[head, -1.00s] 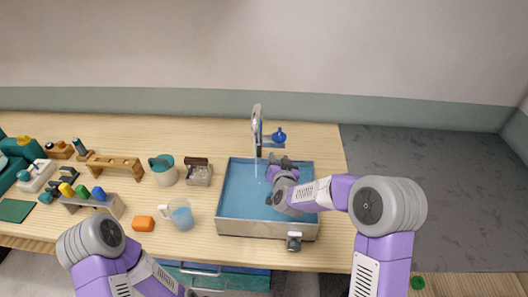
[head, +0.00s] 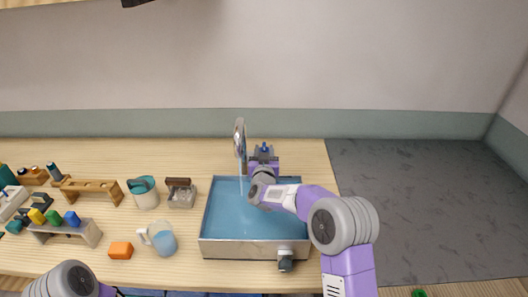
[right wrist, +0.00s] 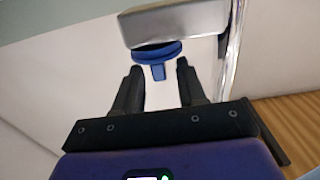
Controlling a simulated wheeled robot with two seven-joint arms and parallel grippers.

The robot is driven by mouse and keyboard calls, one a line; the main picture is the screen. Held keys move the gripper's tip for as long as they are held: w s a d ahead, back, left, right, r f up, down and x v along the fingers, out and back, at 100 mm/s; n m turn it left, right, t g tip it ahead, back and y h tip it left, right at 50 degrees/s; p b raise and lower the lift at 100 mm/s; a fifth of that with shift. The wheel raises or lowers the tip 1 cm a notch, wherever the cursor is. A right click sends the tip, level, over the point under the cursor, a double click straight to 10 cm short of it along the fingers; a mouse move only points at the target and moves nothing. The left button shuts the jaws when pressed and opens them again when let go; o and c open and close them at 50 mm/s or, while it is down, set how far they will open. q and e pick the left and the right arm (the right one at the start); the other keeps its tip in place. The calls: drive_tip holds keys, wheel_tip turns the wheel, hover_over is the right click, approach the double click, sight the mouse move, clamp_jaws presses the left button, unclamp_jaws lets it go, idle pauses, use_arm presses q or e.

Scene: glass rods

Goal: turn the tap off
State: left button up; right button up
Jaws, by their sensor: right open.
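The chrome tap (head: 240,137) stands behind the blue sink (head: 225,212), and a thin stream of water falls from it into the basin. My right gripper (head: 264,150) is at the tap's blue handle, just right of the spout, and largely covers the handle. In the right wrist view the blue handle (right wrist: 157,53) is a round knob with a small tab under a metal block. The open fingers of my right gripper (right wrist: 159,66) stand either side of the tab, with gaps showing. My left gripper is out of view.
Left of the sink are a measuring jug (head: 162,238), an orange block (head: 120,250), a teal-and-white pot (head: 144,193) and a small brown-topped box (head: 181,192). Wooden racks stand farther left. A dark grey surface (head: 410,200) on the right is clear.

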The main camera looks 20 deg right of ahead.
drive_tip(key=shift+w+d, duration=0.1)
drive_tip(key=shift+w, duration=0.25)
drive_tip(key=shift+c, duration=0.3)
clamp_jaws()
drive_tip(key=shift+a+r+m+g+h+p, duration=0.1)
drive_tip(key=shift+a+m+g+h+p, duration=0.25)
drive_tip(key=shift+h+p, duration=0.55)
drive_tip(key=m+g+h+p, duration=0.1)
drive_tip(key=m+h+p, duration=0.1)
drive_tip(key=m+g+h+p, duration=0.1)
drive_tip(key=h, duration=0.1)
drive_tip(key=shift+w+a+m+g+p, duration=0.2)
drive_tip(key=shift+m+g+p, duration=0.05)
drive_tip(key=shift+m+p, duration=0.1)
drive_tip(key=shift+w+a+m+g+h+p, duration=0.15)
drive_tip(key=shift+m+g+h+p, duration=0.35)
drive_tip(key=shift+m+g+h, duration=0.9)
drive_tip(key=shift+w+m+g+h, duration=0.2)
drive_tip(key=shift+m+g+h, duration=0.85)
drive_tip(key=shift+g, duration=0.45)
